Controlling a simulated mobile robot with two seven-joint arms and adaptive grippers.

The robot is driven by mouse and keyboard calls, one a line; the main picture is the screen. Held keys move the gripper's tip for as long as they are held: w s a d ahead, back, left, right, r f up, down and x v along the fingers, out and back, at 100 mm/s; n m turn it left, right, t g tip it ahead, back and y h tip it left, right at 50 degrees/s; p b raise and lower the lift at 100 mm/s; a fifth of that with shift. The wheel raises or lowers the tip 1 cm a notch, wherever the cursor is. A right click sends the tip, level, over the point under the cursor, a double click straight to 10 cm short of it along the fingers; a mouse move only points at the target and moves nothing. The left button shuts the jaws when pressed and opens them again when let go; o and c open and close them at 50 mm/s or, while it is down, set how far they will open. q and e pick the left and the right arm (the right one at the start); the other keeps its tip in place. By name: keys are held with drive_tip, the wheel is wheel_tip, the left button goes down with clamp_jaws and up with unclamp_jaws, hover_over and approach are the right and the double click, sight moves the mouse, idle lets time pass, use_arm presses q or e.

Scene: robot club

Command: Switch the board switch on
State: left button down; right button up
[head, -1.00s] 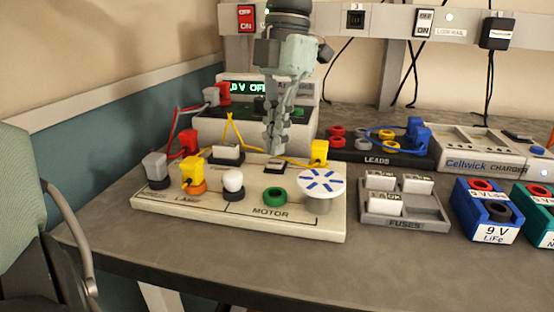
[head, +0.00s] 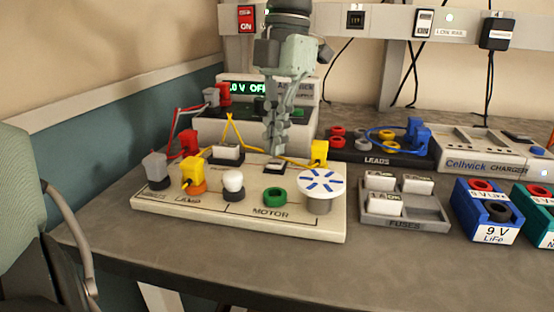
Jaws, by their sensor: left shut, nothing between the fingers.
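The cream circuit board (head: 300,229), marked LAMP and MOTOR, lies on the bench. The board switch (head: 274,168) is a small dark rocker in a light frame near the board's back edge. My left gripper (head: 273,152) points down right above it, shut and empty. Its fingertips are at or just over the switch; I cannot tell whether they touch. Which way the rocker is tipped is too small to tell. The white lamp bulb (head: 233,181) looks unlit. The motor disc (head: 321,183) is white with blue marks. My right gripper does not show.
Yellow leads with plugs (head: 319,152) stand beside the switch. Behind is the power supply (head: 306,90), its display reading OFF. To the right are a lead rack (head: 372,159), a fuse tray (head: 404,224) and a blue 9 V battery (head: 487,214). The bench front is clear.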

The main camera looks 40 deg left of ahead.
sight(276, 163)
use_arm(q)
drive_tip(key=shift+f+b, duration=0.7)
drive_tip(key=shift+f, duration=0.3)
idle(0.3)
drive_tip(key=shift+r, duration=0.1)
drive_tip(key=shift+r+p, duration=2.75)
drive_tip(key=shift+r, duration=0.7)
